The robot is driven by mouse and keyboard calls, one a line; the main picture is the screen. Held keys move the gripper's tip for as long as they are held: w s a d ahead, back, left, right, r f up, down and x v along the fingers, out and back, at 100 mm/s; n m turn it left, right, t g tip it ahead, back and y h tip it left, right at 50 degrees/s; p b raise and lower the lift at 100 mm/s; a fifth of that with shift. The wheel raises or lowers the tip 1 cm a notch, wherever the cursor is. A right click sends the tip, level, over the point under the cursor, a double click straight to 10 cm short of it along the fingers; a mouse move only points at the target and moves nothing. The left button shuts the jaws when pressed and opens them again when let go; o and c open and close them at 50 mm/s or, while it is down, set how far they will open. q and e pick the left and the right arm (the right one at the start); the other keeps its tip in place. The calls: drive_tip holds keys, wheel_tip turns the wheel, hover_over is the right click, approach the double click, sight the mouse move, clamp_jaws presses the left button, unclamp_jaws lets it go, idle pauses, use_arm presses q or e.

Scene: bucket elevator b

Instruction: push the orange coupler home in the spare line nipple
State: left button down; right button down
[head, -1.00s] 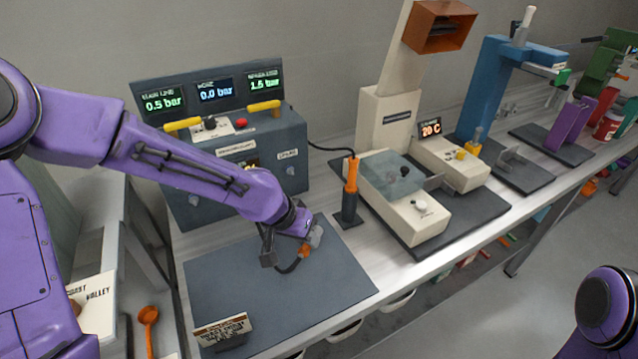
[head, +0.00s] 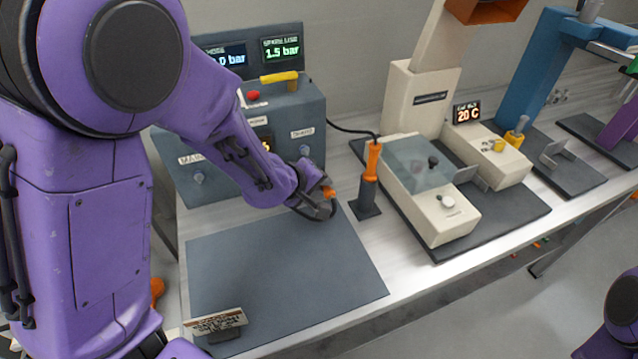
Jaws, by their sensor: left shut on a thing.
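My left gripper (head: 318,204) is shut on the orange coupler (head: 328,191), close in front of the dark grey panel box (head: 232,128). Only a small orange part of the coupler shows; the jaws hide the rest. The spare line nipple (head: 305,151) is on the right part of the box front, below a white label. The coupler is below and to the right of it in the picture, and it appears apart from it. My right gripper is out of view.
An orange-handled tool (head: 371,162) stands in a dark holder right of my left gripper, with a cable running to the box. The grey mat (head: 285,270) is mostly clear, with a small sign (head: 216,325) at its front left. A cream machine (head: 430,200) stands further right.

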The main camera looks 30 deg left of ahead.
use_arm(q)
drive_tip(key=w+a+p, duration=0.3)
drive_tip(key=a, duration=0.1)
drive_tip(key=shift+w+a+r+p, duration=0.1)
drive_tip(key=shift+r+p, duration=0.15)
drive_tip(key=shift+p, duration=0.1)
drive_tip(key=shift+w+f, duration=0.1)
idle(0.6)
drive_tip(key=shift+p, duration=0.45)
idle(0.4)
drive_tip(key=shift+p, duration=0.4)
